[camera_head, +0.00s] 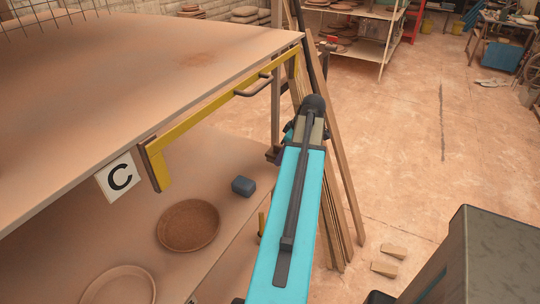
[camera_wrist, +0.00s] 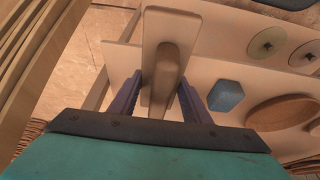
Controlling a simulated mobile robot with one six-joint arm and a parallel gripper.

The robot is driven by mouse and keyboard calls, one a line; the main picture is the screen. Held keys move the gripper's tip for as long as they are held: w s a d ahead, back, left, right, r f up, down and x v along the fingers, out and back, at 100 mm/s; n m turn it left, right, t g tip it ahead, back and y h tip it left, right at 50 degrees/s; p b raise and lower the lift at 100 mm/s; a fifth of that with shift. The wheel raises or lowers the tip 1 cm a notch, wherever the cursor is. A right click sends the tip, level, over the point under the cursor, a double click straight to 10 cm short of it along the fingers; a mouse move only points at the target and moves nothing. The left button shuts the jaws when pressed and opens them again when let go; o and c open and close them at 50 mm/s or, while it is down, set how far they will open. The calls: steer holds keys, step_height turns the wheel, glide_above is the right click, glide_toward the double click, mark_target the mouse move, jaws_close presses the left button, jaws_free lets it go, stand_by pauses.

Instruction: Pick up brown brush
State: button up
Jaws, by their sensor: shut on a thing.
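The brown brush (camera_wrist: 167,60), a flat light-brown plate with a raised handle, is in the upper middle of the wrist view. My gripper (camera_wrist: 158,95) is shut on its handle, with one dark finger on each side. The shelf surface shows behind the brush, and I cannot tell whether the brush touches it. In the head view my arm hides most of the gripper and the brush, beside the shelf's right edge.
On the lower shelf are a blue block (camera_head: 243,186), a brown round dish (camera_head: 188,225) and a paler dish (camera_head: 120,287). The yellow-edged upper board (camera_head: 215,110) overhangs them. Wooden planks (camera_head: 340,170) lean just right of my arm. Open floor (camera_head: 430,150) lies farther right.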

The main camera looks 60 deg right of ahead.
steer(key=shift+s+d+r+b, duration=0.1)
steer(key=shift+s+r+b, duration=0.1)
steer(key=shift+s, duration=0.8)
steer(key=shift+s+r+b, duration=0.1)
steer(key=shift+s+b, duration=0.05)
steer(key=shift+s, duration=0.8)
